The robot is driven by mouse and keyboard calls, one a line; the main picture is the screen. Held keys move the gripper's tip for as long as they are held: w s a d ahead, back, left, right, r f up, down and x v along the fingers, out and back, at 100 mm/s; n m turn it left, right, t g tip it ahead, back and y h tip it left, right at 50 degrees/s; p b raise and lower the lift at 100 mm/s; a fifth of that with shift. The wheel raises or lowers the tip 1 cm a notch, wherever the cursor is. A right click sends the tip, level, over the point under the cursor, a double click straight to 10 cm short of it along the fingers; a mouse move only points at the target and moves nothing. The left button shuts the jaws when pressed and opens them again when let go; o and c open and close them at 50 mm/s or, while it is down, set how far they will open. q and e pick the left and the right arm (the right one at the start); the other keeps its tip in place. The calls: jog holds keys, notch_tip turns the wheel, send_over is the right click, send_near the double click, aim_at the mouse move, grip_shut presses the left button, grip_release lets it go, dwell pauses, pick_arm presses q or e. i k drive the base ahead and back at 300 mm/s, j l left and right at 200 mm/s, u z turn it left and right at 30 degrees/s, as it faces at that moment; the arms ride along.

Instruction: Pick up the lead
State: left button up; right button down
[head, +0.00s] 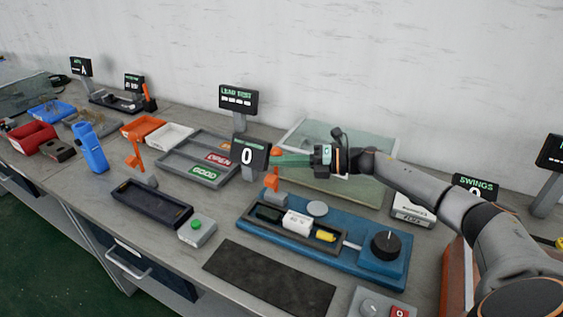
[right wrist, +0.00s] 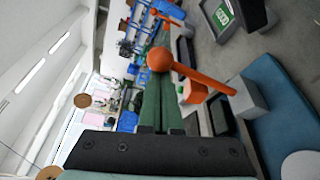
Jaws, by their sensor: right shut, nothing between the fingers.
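My right gripper (head: 276,160) is above the far left end of the blue fixture (head: 392,268), its green fingers pointing left and shut with nothing between them. In the right wrist view its fingers (right wrist: 160,82) end close to the ball of an orange lever (right wrist: 198,76); I cannot tell whether they touch. The lever's lower part (head: 271,182) also shows in the head view. On the fixture, a dark tray holds a dark green piece (head: 268,213), a white block (head: 297,222) and a yellow piece (head: 325,236). I cannot make out a lead for certain. My left gripper is not in view.
The display reading 0 (head: 247,156) stands close left of my fingers. A glass-like panel (head: 345,185) lies behind and below my right arm. A black knob (head: 385,245) rises from the fixture's right end. The dark mat (head: 268,280) in front is bare.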

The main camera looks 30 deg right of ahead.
aim_at(297, 223)
jog(key=k+l, duration=0.15)
jog(key=k+j, duration=0.7)
jog(key=k, duration=0.15)
